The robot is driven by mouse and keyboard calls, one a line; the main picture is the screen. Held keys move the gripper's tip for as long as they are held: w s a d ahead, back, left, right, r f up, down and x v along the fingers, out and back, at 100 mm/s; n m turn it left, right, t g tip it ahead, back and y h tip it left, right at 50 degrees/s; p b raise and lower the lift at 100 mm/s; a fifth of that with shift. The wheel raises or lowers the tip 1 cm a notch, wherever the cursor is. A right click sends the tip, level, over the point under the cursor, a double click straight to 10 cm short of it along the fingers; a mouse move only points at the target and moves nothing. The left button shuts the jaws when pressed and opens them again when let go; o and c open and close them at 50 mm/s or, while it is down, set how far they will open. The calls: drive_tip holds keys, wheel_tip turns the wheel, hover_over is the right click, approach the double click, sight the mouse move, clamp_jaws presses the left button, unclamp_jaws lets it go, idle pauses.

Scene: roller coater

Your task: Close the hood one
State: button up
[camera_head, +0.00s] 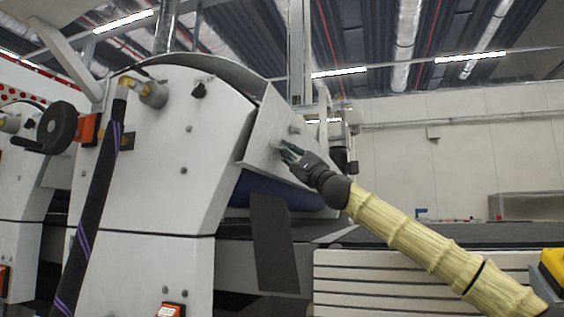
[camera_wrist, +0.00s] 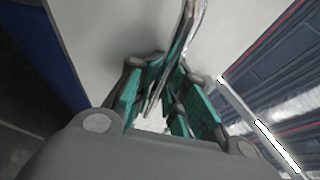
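The hood (camera_head: 262,138) is a pale grey panel on the front of the white roller coater (camera_head: 180,150). It is tilted, and a blue roller (camera_head: 262,190) shows in the gap below it. My gripper (camera_head: 288,152) is at the hood's outer face, near its right side. In the wrist view, a shiny metal handle (camera_wrist: 180,55) stands out from the pale hood surface (camera_wrist: 105,35). My gripper (camera_wrist: 168,72) has its teal-padded fingers on both sides of the handle. The fingers look apart, with a gap beside the handle; any contact at the tips is unclear.
A black handwheel (camera_head: 57,128) and a dark strap with purple stripes (camera_head: 92,205) are at the left. A dark flap (camera_head: 272,240) hangs below the roller. A white slatted panel (camera_head: 380,285) and a dark conveyor surface (camera_head: 450,236) lie at the right.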

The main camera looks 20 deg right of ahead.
drive_tip(key=shift+o, duration=0.2)
drive_tip(key=s+r, duration=0.1)
drive_tip(key=s+d+r, duration=0.1)
drive_tip(key=s, duration=0.1)
drive_tip(key=shift+d+r, duration=0.1)
drive_tip(key=shift+d, duration=0.05)
drive_tip(key=shift+w+a+f, duration=0.3)
drive_tip(key=shift+w+f, duration=0.3)
drive_tip(key=shift+w, duration=0.2)
drive_tip(key=v, duration=0.7)
drive_tip(key=shift+f, duration=0.4)
